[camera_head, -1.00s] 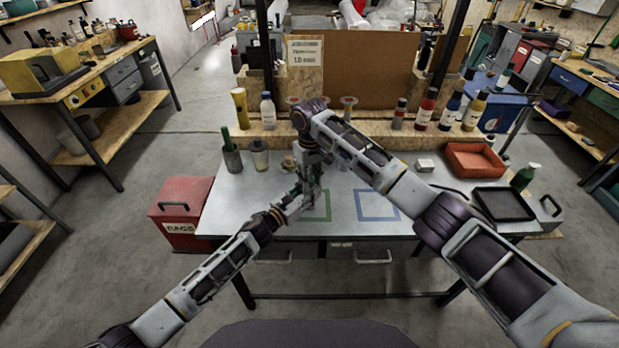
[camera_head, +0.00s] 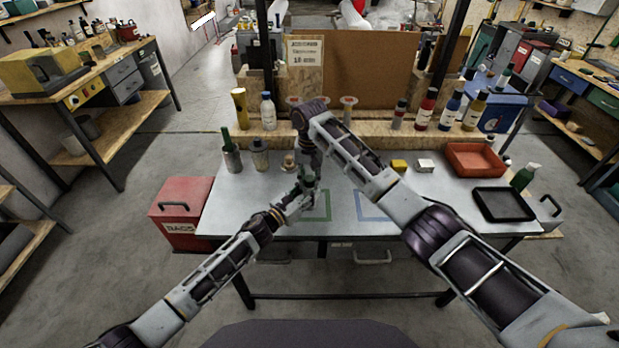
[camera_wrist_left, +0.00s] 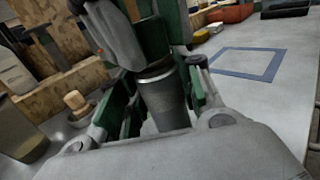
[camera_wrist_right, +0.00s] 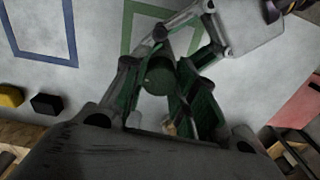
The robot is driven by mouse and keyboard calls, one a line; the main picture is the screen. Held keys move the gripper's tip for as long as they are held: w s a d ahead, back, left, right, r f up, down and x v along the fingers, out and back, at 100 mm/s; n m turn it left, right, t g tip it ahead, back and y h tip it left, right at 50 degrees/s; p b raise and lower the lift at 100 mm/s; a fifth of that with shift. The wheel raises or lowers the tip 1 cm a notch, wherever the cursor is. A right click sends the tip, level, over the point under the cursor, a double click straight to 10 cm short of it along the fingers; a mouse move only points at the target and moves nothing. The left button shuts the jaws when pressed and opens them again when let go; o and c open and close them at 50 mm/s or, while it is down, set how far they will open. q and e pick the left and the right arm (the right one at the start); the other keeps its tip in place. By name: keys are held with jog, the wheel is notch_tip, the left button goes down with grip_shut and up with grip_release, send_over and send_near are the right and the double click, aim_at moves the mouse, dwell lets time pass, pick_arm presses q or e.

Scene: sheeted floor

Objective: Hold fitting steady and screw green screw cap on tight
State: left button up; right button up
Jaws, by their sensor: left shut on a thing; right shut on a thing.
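The fitting (camera_wrist_left: 165,100) is a dark grey cylinder, upright, in the left wrist view. My left gripper (camera_wrist_left: 165,105) is shut around its sides; it shows in the head view (camera_head: 298,203) near the green square outline. My right gripper (camera_wrist_right: 160,88) comes down from above and is shut on the green screw cap (camera_wrist_right: 158,76), a round green disc seen from the top. In the head view the right gripper (camera_head: 309,180) sits directly above the left one. The right gripper hides most of the cap, and I cannot tell how the cap seats on the fitting.
A blue square outline (camera_head: 376,218) is on the bench to the right and is empty. A black tray (camera_head: 503,220), an orange bin (camera_head: 474,174) and a green spray bottle (camera_head: 524,177) stand further right. Cups and a bottle (camera_head: 231,155) stand at the left back.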

jog(key=shift+r+m, duration=0.1)
jog(key=shift+m, duration=0.6)
jog(key=o, duration=1.1)
jog(key=shift+c, duration=0.6)
